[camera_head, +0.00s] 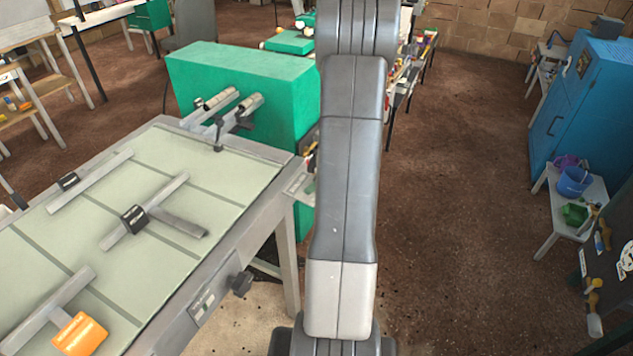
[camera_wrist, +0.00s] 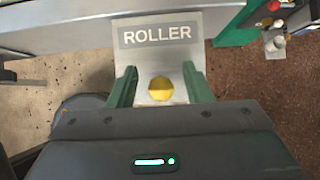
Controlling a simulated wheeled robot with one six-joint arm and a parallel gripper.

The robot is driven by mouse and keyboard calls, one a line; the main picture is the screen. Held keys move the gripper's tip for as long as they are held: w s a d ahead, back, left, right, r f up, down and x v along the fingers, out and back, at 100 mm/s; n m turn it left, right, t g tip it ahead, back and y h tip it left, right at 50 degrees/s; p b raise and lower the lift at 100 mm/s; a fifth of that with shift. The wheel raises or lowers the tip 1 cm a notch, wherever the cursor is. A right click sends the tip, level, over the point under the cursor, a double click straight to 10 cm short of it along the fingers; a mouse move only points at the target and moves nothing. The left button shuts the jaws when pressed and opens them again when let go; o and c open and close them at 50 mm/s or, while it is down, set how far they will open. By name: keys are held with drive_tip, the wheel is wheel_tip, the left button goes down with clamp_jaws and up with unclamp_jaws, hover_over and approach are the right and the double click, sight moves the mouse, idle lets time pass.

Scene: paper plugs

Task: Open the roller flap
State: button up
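The roller flap (camera_wrist: 158,52) is a pale grey plate marked ROLLER in the wrist view, with a round yellow knob (camera_wrist: 160,88) at its lower part. My gripper (camera_wrist: 160,84) has its two green fingers apart, one on each side of the knob, with visible gaps. Whether the fingertips touch the plate is not clear. In the head view my grey arm hides the gripper; a pale plate, probably part of the flap (camera_head: 297,186), shows beside the arm at the machine table's end.
The machine table (camera_head: 226,183) with metal guide bars stands at left, a green housing (camera_head: 243,85) at its far end. A dark knob (camera_head: 239,284) projects from its side. A blue cabinet (camera_head: 588,105) and a small white table (camera_head: 553,218) stand right. The brown floor between is clear.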

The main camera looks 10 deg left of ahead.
drive_tip(key=shift+d, duration=0.15)
drive_tip(key=b+v, duration=0.1)
drive_tip(key=v, duration=1.2)
drive_tip(key=shift+r, duration=0.3)
drive_tip(key=shift+s+d, duration=0.1)
drive_tip(key=shift+s, duration=0.05)
drive_tip(key=p+x, duration=0.1)
drive_tip(key=x, duration=1.3)
drive_tip(key=shift+d, duration=0.15)
